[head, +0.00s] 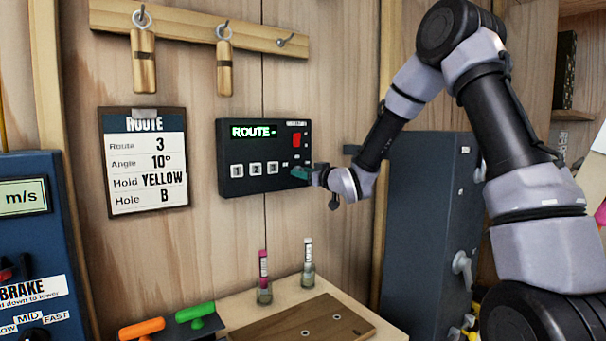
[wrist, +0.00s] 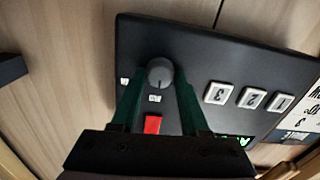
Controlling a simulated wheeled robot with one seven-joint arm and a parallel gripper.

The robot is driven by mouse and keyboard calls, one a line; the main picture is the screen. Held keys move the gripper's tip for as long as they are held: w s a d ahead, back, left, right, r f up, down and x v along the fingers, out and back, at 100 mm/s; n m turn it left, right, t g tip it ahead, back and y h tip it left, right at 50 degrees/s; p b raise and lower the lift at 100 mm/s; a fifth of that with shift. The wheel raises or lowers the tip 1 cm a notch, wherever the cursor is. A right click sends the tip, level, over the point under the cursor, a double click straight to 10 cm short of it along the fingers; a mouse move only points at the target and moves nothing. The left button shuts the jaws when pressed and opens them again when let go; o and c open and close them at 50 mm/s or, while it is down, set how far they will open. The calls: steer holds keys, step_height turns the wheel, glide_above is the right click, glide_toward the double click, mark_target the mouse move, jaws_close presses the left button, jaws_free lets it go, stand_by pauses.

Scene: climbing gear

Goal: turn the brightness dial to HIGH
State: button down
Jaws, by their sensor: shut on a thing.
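The black control box (head: 237,154) is on the wooden wall, with a green display reading ROUTE and buttons 1, 2 and 3. Its round grey dial (wrist: 159,70) shows in the wrist view, where the box (wrist: 215,58) appears upside down. My gripper (head: 300,173) is at the box's lower right and hides the dial in the head view. In the wrist view the green fingers of my gripper (wrist: 161,80) are shut on the dial, one on each side. Small white labels (wrist: 154,98) beside the dial are too small to read, and I cannot tell its setting.
A red switch (wrist: 152,124) is close to my fingers. The ROUTE card (head: 146,200) hangs left of the box. Two vials, one pink-topped (head: 263,270), stand on the shelf below. A dark blue cabinet (head: 425,220) stands right, behind my arm.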

steer(key=m, duration=1.2)
steer(key=shift+d+f+m, duration=0.1)
steer(key=shift+f+m, duration=0.05)
steer(key=shift+m, duration=0.25)
stand_by(0.3)
steer(key=shift+c, duration=2.1)
jaws_free()
steer(key=v, duration=1)
steer(key=shift+s+d, duration=0.25)
steer(key=shift+s, duration=0.05)
